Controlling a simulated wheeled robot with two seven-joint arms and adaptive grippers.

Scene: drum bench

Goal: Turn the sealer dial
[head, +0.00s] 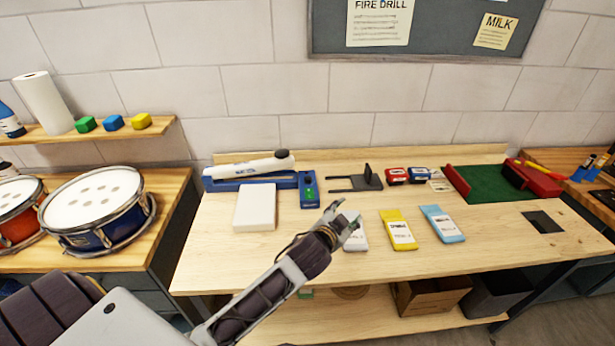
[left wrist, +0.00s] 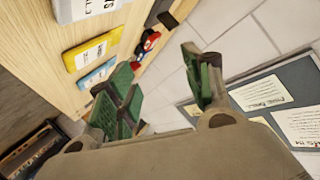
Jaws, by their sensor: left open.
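The sealer (head: 248,184) lies at the back left of the bench, with a blue base and a long white arm that has a dark knob (head: 282,153) near its right end. A blue block with a green patch (head: 309,190) sits at its right end; I cannot tell which part is the dial. My left gripper (head: 346,212) is open and empty, above the bench to the right of and nearer than the sealer, not touching it. Its two green-padded fingers stand apart in the left wrist view (left wrist: 165,86), where the sealer does not show. My right gripper is not in view.
A white block (head: 255,207) lies in front of the sealer. White, yellow (head: 399,230) and blue (head: 442,223) packets lie by my gripper. A black stand (head: 357,181) and a green-floored red tray (head: 487,184) are further right. Drums (head: 97,208) stand left. The bench's front left is clear.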

